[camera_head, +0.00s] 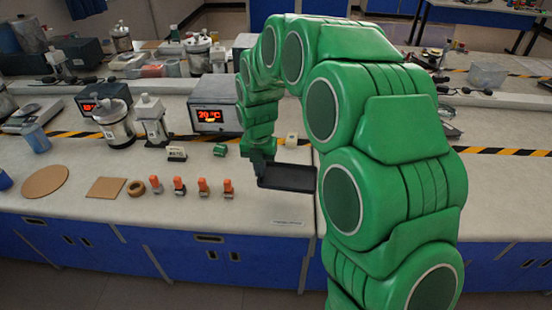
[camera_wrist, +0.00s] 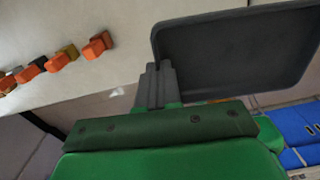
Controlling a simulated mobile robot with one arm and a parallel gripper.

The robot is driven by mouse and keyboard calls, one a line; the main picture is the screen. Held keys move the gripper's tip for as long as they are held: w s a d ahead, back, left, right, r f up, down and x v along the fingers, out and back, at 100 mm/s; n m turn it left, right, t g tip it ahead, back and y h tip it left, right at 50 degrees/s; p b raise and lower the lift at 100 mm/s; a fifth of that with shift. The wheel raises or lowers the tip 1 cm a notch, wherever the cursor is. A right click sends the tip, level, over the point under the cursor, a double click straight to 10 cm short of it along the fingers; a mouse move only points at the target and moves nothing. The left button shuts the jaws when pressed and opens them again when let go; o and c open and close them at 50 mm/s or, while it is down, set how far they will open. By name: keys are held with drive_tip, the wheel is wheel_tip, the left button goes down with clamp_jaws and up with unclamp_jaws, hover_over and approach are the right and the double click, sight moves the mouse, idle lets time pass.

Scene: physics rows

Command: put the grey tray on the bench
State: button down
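The grey tray (camera_head: 290,178) is dark, shallow and rectangular. In the head view it shows over the pale bench (camera_head: 247,208), just left of my arm. My gripper (camera_head: 259,172) is at the tray's left end. In the wrist view my gripper's fingers (camera_wrist: 158,75) are close together at the tray's near left rim and look shut on it. I cannot tell clearly whether the tray touches the bench.
Several orange-topped small items (camera_head: 203,187) stand in a row left of the tray. A heater with a red display (camera_head: 209,116), a small green item (camera_head: 220,150) and a cream block (camera_head: 291,140) are behind.

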drive_tip(key=shift+s+r, duration=0.1)
drive_tip(key=shift+s, duration=0.05)
drive_tip(key=shift+d, duration=0.15)
drive_tip(key=w+d+m, duration=0.1)
drive_tip(key=d+m, duration=1.6)
drive_tip(key=d, duration=2.3)
drive_tip(key=w+d+f, duration=0.1)
drive_tip(key=w+f, duration=0.2)
drive_tip(key=w, duration=0.1)
drive_tip(key=w+d+f, duration=0.1)
drive_tip(key=w+f, duration=0.2)
drive_tip(key=w, duration=0.1)
drive_tip(key=w+d+f, duration=0.1)
drive_tip(key=w+f, duration=0.2)
drive_tip(key=w, duration=0.2)
drive_tip(key=shift+d, duration=0.35)
drive_tip(key=shift+w+d+f, duration=0.1)
drive_tip(key=shift+w+f, duration=0.2)
drive_tip(key=shift+f, duration=1.6)
drive_tip(key=shift+f, duration=0.15)
